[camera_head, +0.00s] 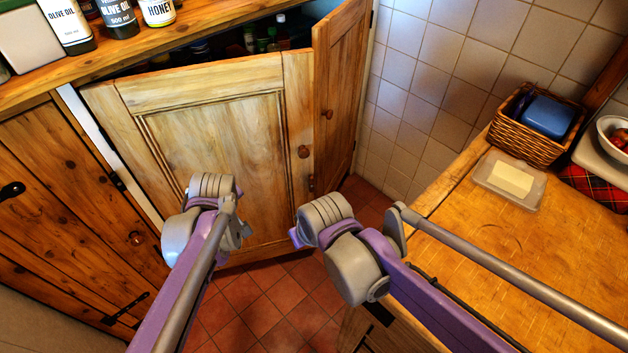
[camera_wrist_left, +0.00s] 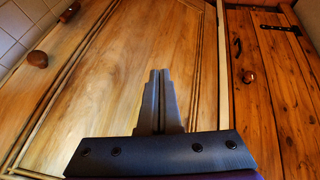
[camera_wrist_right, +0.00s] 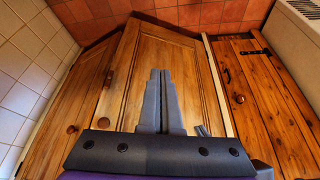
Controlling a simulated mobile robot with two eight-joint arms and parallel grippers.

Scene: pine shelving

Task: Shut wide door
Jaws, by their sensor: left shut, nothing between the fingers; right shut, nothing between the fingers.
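The wide door (camera_head: 215,150) is a pale wood panel door with a round knob (camera_head: 304,152) near its right edge. It stands ajar; a dark gap with bottles shows above its top edge. It also shows in the left wrist view (camera_wrist_left: 115,85) and the right wrist view (camera_wrist_right: 190,75). My left gripper (camera_wrist_left: 158,72) is shut and empty, in front of the door panel; whether it touches cannot be told. My right gripper (camera_wrist_right: 160,72) is shut and empty, pointing toward the same door. In the head view both grippers' fingers are hidden behind my wrists.
A narrow door (camera_head: 340,90) with its own knob stands open at the right. A dark pine door (camera_head: 75,210) is at the left. A wooden counter (camera_head: 500,250) with a butter dish (camera_head: 510,182) and a basket (camera_head: 515,140) stands right. Jars stand on the shelf top above.

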